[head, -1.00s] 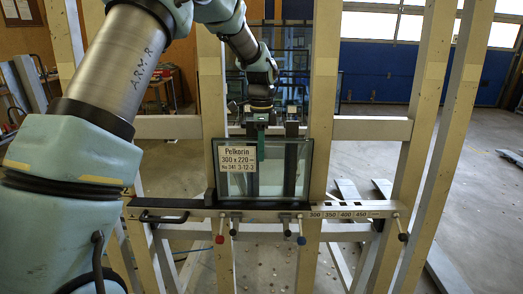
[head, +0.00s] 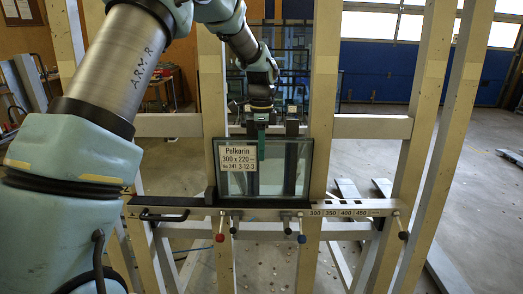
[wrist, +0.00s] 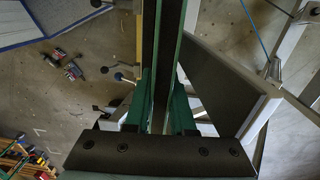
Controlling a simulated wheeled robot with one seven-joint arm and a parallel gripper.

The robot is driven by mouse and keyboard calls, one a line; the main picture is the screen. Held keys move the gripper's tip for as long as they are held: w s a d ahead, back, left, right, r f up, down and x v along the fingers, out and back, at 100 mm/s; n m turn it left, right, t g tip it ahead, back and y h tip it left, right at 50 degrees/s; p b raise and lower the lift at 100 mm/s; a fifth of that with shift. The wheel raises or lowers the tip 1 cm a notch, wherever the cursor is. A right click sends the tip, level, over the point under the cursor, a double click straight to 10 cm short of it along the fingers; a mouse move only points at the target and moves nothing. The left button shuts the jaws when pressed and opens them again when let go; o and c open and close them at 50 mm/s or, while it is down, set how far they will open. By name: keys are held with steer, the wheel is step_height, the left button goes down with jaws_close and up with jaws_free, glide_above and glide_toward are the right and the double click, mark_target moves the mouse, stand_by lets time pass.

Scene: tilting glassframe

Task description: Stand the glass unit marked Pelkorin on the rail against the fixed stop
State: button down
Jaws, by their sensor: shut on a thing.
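The glass unit (head: 272,178) bears a white label (head: 238,158) reading Pelkorin, 300 x 220. It stands about upright, with its lower edge at the rail (head: 365,208). Its left edge is next to the dark fixed stop (head: 209,195) at the rail's left part; I cannot tell whether they touch. My gripper (head: 262,130) reaches down from above and is shut on the unit's top edge. In the wrist view, the green finger pads (wrist: 160,112) hold the unit (wrist: 162,45), seen edge-on.
Pale wooden uprights (head: 436,110) stand behind the rail and to the right. A black handle (head: 163,216) and several small knobs, one red (head: 220,238) and one blue (head: 302,239), sit along the rail's front. The rail's right part, with size marks, is bare.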

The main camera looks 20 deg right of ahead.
steer(key=shift+s+a+f, duration=0.15)
steer(key=shift+f, duration=0.3)
steer(key=shift+s+a+f, duration=0.1)
steer(key=shift+s+f, duration=0.05)
steer(key=shift+f, duration=0.3)
steer(key=c, duration=0.7)
jaws_free()
steer(key=shift+b, duration=0.3)
steer(key=shift+f, duration=0.1)
steer(key=r+p, duration=0.3)
steer(key=w+r+p, duration=0.1)
steer(key=r, duration=0.1)
steer(key=shift+d+r, duration=0.25)
steer(key=shift+d, duration=0.05)
steer(key=shift+w+d+r, duration=0.1)
steer(key=shift+w+r, duration=0.1)
steer(key=shift+r, duration=1.1)
steer(key=shift+w+d+r, duration=0.1)
steer(key=shift+w+r, duration=0.05)
steer(key=shift+r, duration=1.1)
steer(key=shift+a+f, duration=0.1)
steer(key=shift+f, duration=0.05)
steer(key=shift+s, duration=0.15)
